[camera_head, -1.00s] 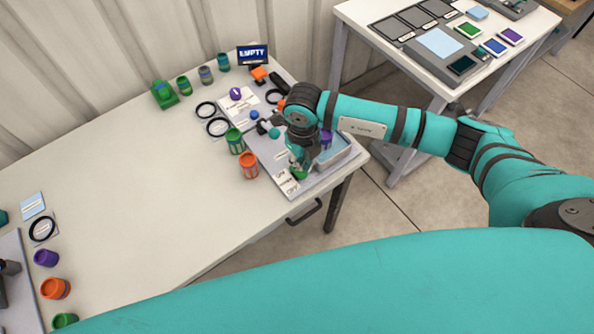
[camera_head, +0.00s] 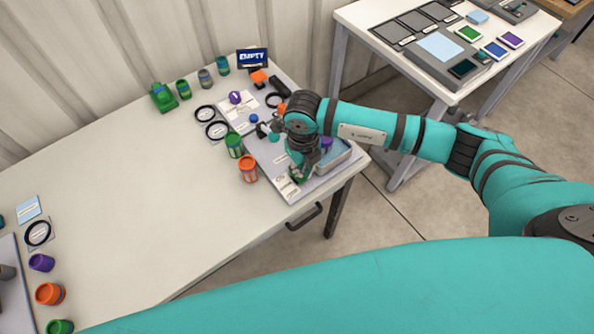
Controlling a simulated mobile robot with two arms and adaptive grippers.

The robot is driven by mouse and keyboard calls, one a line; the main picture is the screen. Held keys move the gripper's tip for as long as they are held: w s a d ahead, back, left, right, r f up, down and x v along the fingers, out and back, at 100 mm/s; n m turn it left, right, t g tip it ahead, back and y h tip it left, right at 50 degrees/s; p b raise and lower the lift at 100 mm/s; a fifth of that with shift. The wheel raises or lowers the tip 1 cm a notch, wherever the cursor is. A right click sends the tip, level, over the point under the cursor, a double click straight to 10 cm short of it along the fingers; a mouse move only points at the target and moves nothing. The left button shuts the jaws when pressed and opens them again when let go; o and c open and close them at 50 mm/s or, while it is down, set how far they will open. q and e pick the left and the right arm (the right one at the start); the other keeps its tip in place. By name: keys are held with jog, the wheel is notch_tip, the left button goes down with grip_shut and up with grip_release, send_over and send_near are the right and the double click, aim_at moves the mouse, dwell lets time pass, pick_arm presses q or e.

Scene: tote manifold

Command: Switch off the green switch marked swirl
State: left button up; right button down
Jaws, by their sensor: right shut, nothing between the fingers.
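My right gripper (camera_head: 299,173) points down over the grey panel (camera_head: 268,157) at the table's right end. It is shut and empty. A small green part, which looks like the green switch (camera_head: 295,179), shows at its fingertips near the panel's front edge. The gripper covers most of it, so I cannot tell its position or whether the fingers touch it. Small print lies beside it on the panel, too small to read. My left gripper is not in view.
A green can (camera_head: 234,146) and an orange can (camera_head: 248,169) stand left of the panel. A purple part (camera_head: 327,144) is right of my gripper. A sign reading EMPTY (camera_head: 252,58) stands behind. The table's middle is clear.

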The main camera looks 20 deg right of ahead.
jog(key=shift+f+b, duration=1.25)
jog(key=shift+f, duration=0.1)
dwell(1.1)
jog(key=shift+s, duration=0.1)
jog(key=shift+r+p, duration=0.65)
jog(key=shift+r, duration=0.15)
jog(key=shift+r+p, duration=1.7)
jog(key=shift+r, duration=1.05)
